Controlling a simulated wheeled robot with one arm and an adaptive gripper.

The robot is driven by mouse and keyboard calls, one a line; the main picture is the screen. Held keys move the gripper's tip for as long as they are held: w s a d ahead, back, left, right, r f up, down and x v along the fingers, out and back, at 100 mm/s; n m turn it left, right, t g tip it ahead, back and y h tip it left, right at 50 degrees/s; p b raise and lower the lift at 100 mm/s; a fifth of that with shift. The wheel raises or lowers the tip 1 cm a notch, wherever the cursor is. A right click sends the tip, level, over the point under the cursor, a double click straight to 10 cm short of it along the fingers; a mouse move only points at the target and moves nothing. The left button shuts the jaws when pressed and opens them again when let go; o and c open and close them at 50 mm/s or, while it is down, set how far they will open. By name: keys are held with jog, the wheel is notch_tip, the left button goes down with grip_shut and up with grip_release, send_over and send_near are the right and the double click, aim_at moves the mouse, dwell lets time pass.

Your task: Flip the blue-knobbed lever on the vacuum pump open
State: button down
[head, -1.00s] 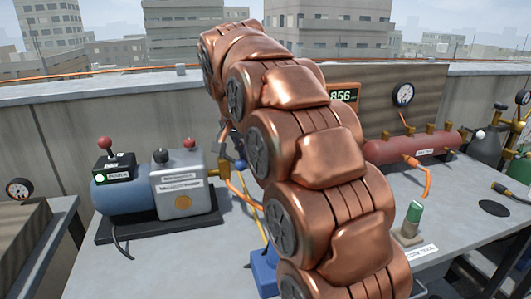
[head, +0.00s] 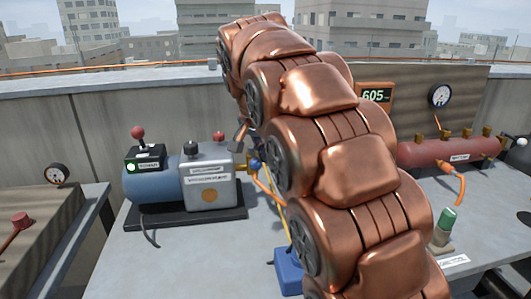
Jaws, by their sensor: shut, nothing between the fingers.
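The vacuum pump has a blue tank (head: 150,186) and a grey housing (head: 208,178) and stands on a dark base at the left of the table. A small blue knob (head: 254,166) shows just right of the housing, near brass fittings and an orange hose. The lever's handle is mostly hidden, so I cannot tell its angle. My gripper (head: 239,138) is small in view, shut and empty, just above and left of the blue knob. My copper arm hides much of it. I cannot tell whether it touches the lever.
A black switch box (head: 146,160) with a red-knobbed lever and green light sits on the tank. A display (head: 376,95) reads 605. A red manifold (head: 440,151) and a green-capped bottle (head: 446,222) stand to the right. A blue block (head: 288,270) is in front.

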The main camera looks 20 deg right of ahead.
jog(key=shift+a+f, duration=0.1)
jog(key=shift+a, duration=0.25)
jog(key=d+r+p, duration=0.1)
jog(key=d, duration=0.4)
jog(key=a+r+p, duration=0.1)
jog(key=a+r, duration=0.3)
jog(key=r, duration=0.5)
jog(key=shift+r, duration=0.15)
dwell(0.7)
